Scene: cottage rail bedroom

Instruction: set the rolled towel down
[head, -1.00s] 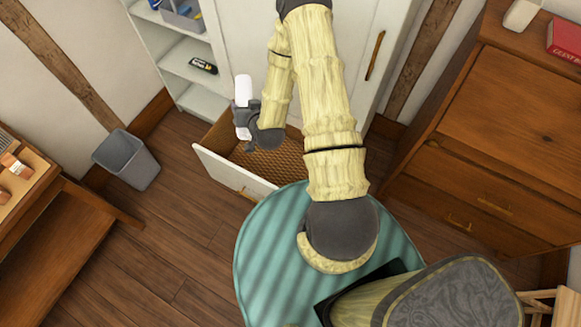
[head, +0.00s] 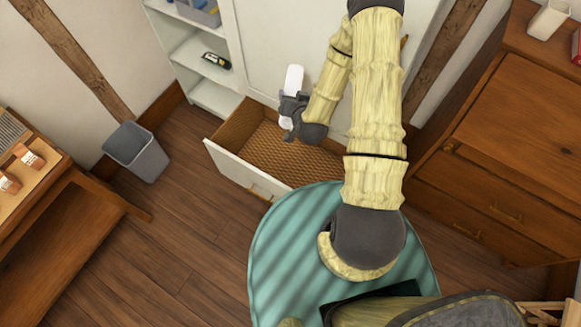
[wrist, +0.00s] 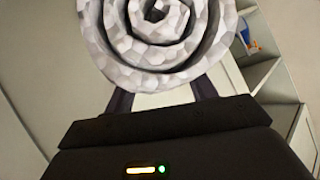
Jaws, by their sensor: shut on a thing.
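The rolled towel (head: 293,80) is white and stands roughly upright in my gripper (head: 290,106) in the head view. In the wrist view the towel (wrist: 158,40) shows its spiral end, held between the two dark fingers of my gripper (wrist: 163,98). My gripper is shut on it. The towel is over the back part of an open drawer (head: 235,165) with a woven brown inside and a white front. I cannot tell how high above the drawer it is. The drawer's right part is hidden behind my arm.
A white shelf unit (head: 213,97) with a dark labelled item (head: 216,61) stands left of the drawer. A grey bin (head: 137,151) is on the floor at left. A wooden dresser (head: 480,190) is at right. A striped teal rug (head: 290,240) lies in front.

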